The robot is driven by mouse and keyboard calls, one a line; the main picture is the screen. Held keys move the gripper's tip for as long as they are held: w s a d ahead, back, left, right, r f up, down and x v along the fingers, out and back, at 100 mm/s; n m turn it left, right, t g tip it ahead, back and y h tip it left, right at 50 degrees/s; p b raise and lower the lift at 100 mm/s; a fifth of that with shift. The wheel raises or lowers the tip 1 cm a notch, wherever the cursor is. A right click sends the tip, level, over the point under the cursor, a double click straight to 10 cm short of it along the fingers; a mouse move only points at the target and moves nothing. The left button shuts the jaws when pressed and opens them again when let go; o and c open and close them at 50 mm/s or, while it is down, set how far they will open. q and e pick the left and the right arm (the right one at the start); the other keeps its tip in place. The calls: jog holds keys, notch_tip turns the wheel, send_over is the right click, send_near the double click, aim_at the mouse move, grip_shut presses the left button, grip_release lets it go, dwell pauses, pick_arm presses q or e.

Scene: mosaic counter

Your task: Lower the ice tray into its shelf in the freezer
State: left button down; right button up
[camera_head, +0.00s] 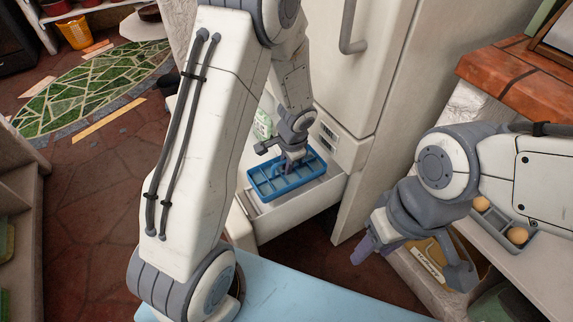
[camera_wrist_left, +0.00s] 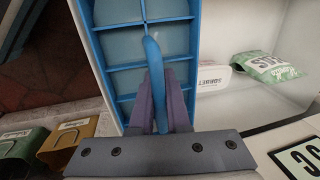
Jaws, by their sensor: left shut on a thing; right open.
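The blue ice tray (camera_head: 262,186) has several pale-filled compartments and an upright blue handle. My left gripper (camera_head: 291,163) is shut on that handle and holds the tray over the open freezer drawer (camera_head: 268,227). In the left wrist view, the tray (camera_wrist_left: 120,78) fills the upper middle, with its handle between the purple fingers (camera_wrist_left: 160,95). I cannot tell whether the tray touches the drawer or its shelf. My right gripper (camera_head: 408,262) is open and empty at the right, apart from the tray.
A green-and-white packet (camera_wrist_left: 266,66) and a white box (camera_wrist_left: 214,79) lie inside the freezer compartment. The white fridge door (camera_head: 355,60) rises behind the drawer. A light-blue surface (camera_head: 300,290) is in front. A grey egg holder (camera_head: 498,222) stands at right.

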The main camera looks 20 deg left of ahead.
aim_at(286, 180)
pick_arm(q)
jog(key=shift+f+b, duration=3)
jog(key=shift+f, duration=0.4)
jog(key=c, duration=0.8)
grip_release()
